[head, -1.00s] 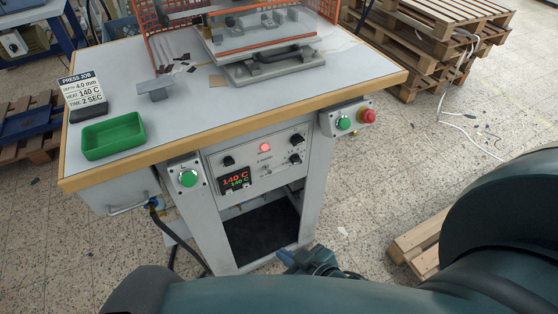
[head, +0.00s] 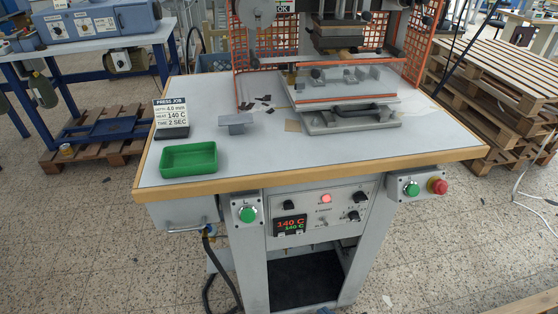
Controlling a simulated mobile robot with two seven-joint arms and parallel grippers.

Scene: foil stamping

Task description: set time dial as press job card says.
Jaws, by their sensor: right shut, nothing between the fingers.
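The press job card (head: 171,112) stands at the left of the press table and reads depth 4.0 mm, heat 140 C, time 2 SEC. The control panel (head: 322,234) is on the front below the tabletop. It has a black knob (head: 289,205) at left, an upper right knob (head: 359,197) and a lower right knob (head: 353,215). Their labels are too small to read, so I cannot tell which is the time dial or its setting. The display (head: 290,226) shows 140 C in red and 140 C in green. Neither gripper is in view.
A lit red lamp (head: 326,198) is on the panel. Green buttons (head: 247,214) and (head: 411,189) flank it, with a red mushroom button (head: 437,186) at right. A green tray (head: 188,160) sits on the tabletop (head: 240,177). Pallets (head: 490,75) stand at right. The panel front is unobstructed.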

